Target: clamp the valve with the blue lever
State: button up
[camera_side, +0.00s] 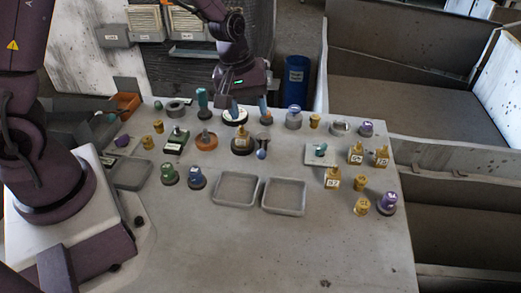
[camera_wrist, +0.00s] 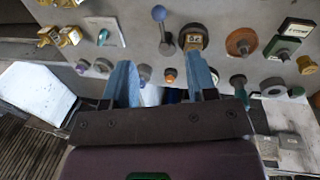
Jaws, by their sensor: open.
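The valve with the blue lever (camera_side: 262,148) stands mid-table in the side view, its blue ball end toward the front. In the wrist view, the valve (camera_wrist: 166,44) is a grey base near the top edge, its lever ending in a blue ball. My gripper (camera_side: 248,107) hangs over the back of the table, behind the valve and apart from it. It is open, with its two blue fingers spread. In the wrist view, my gripper (camera_wrist: 159,66) has nothing held between its fingers; the valve lies beyond the fingertips.
A gold-topped part on a dark round base (camera_side: 241,144) stands close to the valve's left. An orange disc (camera_side: 206,141) is further left, and a white plate with a teal part (camera_side: 313,159) is to the right. Two empty trays (camera_side: 236,202) (camera_side: 284,210) lie in front.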

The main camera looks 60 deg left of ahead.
aim_at(261, 150)
jog(key=shift+n, duration=0.3)
jog(key=f, duration=0.4)
jog(key=w+d+f, duration=0.1)
jog(key=f, duration=0.3)
jog(key=w+f, duration=0.1)
jog(key=f, duration=0.3)
jog(key=shift+w+d+f, duration=0.1)
jog(key=shift+d+f, duration=0.05)
jog(key=shift+f, duration=0.2)
grip_shut()
